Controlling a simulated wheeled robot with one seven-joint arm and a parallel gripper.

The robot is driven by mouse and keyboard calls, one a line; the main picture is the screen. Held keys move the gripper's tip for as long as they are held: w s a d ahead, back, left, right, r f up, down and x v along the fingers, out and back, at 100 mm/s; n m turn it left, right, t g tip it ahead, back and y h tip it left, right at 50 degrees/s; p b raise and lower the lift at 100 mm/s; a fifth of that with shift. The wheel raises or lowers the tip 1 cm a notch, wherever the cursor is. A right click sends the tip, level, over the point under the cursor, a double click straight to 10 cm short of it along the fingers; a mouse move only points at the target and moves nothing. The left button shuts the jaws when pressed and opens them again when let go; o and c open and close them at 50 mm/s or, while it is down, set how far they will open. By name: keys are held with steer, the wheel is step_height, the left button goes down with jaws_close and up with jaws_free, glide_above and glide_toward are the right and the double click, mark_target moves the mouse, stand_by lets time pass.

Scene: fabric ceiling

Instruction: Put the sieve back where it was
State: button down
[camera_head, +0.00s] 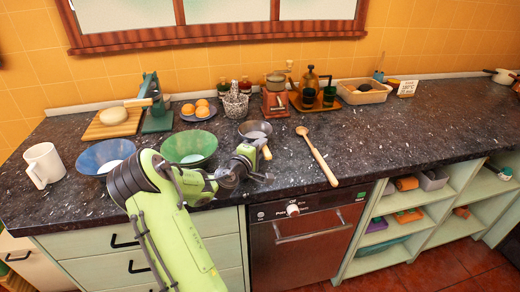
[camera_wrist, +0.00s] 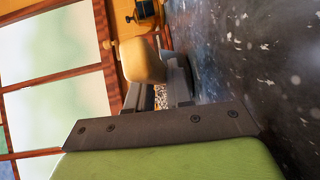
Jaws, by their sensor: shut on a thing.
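The sieve (camera_head: 255,129) has a small grey metal bowl and a pale wooden handle. In the head view it is over the counter, just beyond the end of my arm and right of the green bowl. I cannot tell whether it touches the counter. My gripper (camera_head: 256,150) is shut on the sieve by its handle. In the wrist view the tan handle (camera_wrist: 141,61) shows large at my gripper (camera_wrist: 172,82). The sieve's bowl is mostly hidden there.
A green bowl (camera_head: 189,148) and a blue bowl (camera_head: 104,157) stand left of my gripper. A wooden spoon (camera_head: 317,157) lies to the right. A coffee grinder (camera_head: 275,102) and a patterned jar (camera_head: 236,104) stand behind. The dark counter (camera_head: 400,130) is clear farther right.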

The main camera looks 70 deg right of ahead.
steer(key=shift+f, duration=0.1)
steer(key=c, duration=1)
jaws_free()
steer(key=shift+r, duration=0.3)
steer(key=a, duration=0.4)
steer(key=w+a, duration=0.1)
steer(key=a, duration=0.3)
steer(key=w+a+r, duration=0.1)
steer(key=a, duration=0.3)
steer(key=shift+f, duration=0.1)
